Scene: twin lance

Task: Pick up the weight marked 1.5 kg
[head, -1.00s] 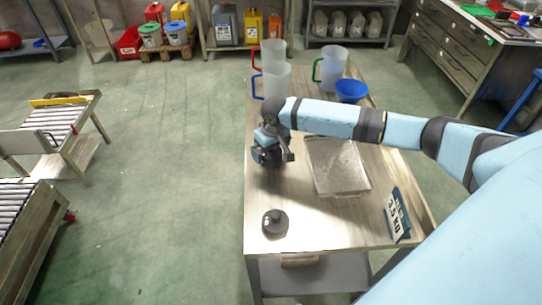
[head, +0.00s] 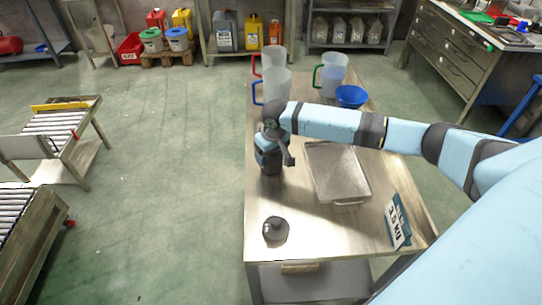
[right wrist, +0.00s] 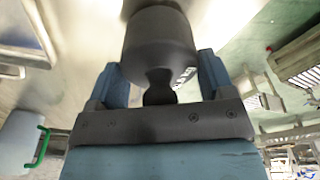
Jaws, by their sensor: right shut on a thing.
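My right gripper (head: 270,158) is over the left side of the wooden table, to the left of the metal tray. In the right wrist view its two blue fingers (right wrist: 160,88) are shut on a dark grey weight (right wrist: 158,42) with a narrow neck and knob. Pale marking shows on its side, but I cannot read it. I cannot tell whether the weight touches the table. A second dark weight (head: 276,229) with a knob stands upright near the table's front left, apart from the gripper; its marking is too small to read. My left gripper is not in view.
A shallow metal tray (head: 338,172) lies mid-table. A sign with a kg figure (head: 397,222) stands at the right edge. Pitchers (head: 278,83) and a blue bowl (head: 351,96) are at the back. The front middle of the table (head: 325,232) is clear.

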